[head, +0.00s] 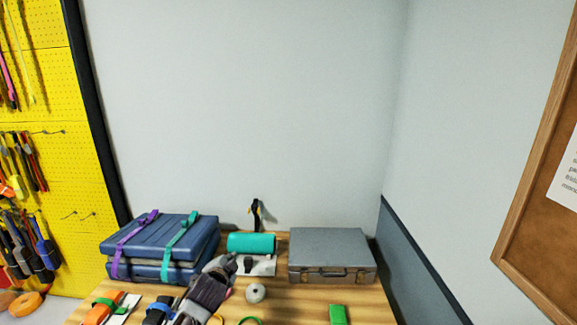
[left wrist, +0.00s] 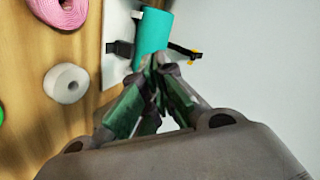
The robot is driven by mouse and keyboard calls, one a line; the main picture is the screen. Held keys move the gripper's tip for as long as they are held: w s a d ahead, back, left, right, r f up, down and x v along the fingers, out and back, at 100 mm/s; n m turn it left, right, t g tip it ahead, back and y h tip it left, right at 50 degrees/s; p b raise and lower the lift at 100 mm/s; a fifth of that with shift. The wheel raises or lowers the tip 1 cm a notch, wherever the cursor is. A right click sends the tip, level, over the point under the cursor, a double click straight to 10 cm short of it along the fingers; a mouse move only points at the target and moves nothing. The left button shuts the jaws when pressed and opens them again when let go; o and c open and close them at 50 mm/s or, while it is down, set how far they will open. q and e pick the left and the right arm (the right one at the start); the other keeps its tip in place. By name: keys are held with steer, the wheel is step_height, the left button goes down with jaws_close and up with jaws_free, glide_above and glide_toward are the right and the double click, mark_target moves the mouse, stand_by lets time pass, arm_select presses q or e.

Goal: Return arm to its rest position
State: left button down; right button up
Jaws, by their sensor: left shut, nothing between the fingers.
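My left gripper (head: 228,264) reaches up from the bottom of the head view, over the wooden table between the blue case and the teal roll. In the left wrist view its green-padded fingers (left wrist: 154,62) come together at the tips, shut with nothing held. The fingertips overlap the lower edge of the teal roll (left wrist: 154,32) in that view; I cannot tell whether they touch it. My right gripper is in neither view.
A strapped blue case (head: 150,240), a grey metal case (head: 330,252) and a white roll (head: 255,293) are on the table. A green item (head: 338,314) lies at the front. A pink strap roll (left wrist: 66,10) shows in the wrist view. The wall above is bare.

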arm_select(q)
steer(key=s+f+n+g, duration=0.1)
steer(key=s+f, duration=0.2)
steer(key=s, duration=0.2)
steer(key=s+f+n+g, duration=0.2)
steer(key=s+f, duration=0.1)
steer(key=s, duration=0.2)
steer(key=s+a+f+n+g, duration=0.1)
steer(key=s+f, duration=0.2)
steer(key=s, duration=0.3)
steer(key=shift+f+n, duration=0.15)
steer(key=shift+n, duration=0.25)
steer(key=shift+s+a+f+n+g, duration=0.45)
steer(key=shift+s+f+n+g, duration=0.7)
steer(key=shift+s, duration=4.05)
steer(key=shift+s+a+f+n+g, duration=0.55)
steer(key=shift+s+n+g, duration=0.95)
steer(key=shift+s, duration=3.7)
step_height(320, 180, down, 32)
steer(key=s+g, duration=0.2)
steer(key=s+a+f, duration=0.2)
steer(key=s+f, duration=0.8)
steer(key=s, duration=0.1)
steer(key=s+a+f, duration=0.2)
steer(key=s+f, duration=0.9)
steer(key=s, duration=0.1)
steer(key=shift+m+g, duration=0.35)
steer(key=shift+g, duration=0.1)
